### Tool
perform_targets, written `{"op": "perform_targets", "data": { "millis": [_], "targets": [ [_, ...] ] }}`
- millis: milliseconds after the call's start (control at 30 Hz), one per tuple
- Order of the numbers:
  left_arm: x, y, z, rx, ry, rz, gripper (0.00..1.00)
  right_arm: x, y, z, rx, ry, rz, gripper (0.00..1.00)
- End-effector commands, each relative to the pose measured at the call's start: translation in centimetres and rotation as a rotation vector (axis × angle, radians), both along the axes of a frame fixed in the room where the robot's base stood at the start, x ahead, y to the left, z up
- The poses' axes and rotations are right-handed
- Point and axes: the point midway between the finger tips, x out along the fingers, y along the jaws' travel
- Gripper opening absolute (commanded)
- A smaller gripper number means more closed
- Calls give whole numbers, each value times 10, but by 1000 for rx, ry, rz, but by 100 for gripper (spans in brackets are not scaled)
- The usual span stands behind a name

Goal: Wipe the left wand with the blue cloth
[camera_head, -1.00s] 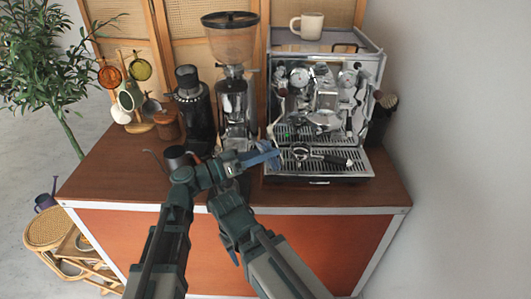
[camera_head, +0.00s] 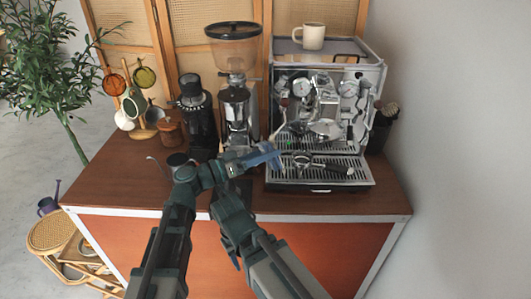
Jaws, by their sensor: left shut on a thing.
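The espresso machine (camera_head: 325,72) stands at the right of the counter. Its left wand (camera_head: 277,122) seems to hang at the machine's left side, thin and hard to make out. My left gripper (camera_head: 262,157) is shut on the blue cloth (camera_head: 270,151), at the front left of the machine by the drip tray (camera_head: 318,178). Whether the cloth touches the wand cannot be told. My right arm comes up from below, with its end near the counter's front edge; its fingers cannot be made out.
A portafilter (camera_head: 322,165) lies on the drip tray. The grinder (camera_head: 235,100) and a black device (camera_head: 197,108) stand left of the machine. A mug (camera_head: 309,36) is on top. A cup tree (camera_head: 134,102) stands at the left. The counter's right front (camera_head: 385,195) is clear.

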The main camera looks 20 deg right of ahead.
Motion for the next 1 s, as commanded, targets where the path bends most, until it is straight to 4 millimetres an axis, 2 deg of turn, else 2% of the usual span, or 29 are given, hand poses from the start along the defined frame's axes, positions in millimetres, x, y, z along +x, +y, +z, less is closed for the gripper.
{"op": "perform_targets", "data": {
  "millis": [433, 733, 1000],
  "targets": [
    [-18, 6, -20, 1, -1, 0, 0, 0, 0, -19, 0, 0, 0, 50],
    [-17, 6, -17, 1, -1, 0, 0, 0, 0, -17, 0, 0, 0, 50],
    [-7, 5, -6, 1, -1, 0, 0, 0, 0, -5, 0, 0, 0, 50]
  ]
}}
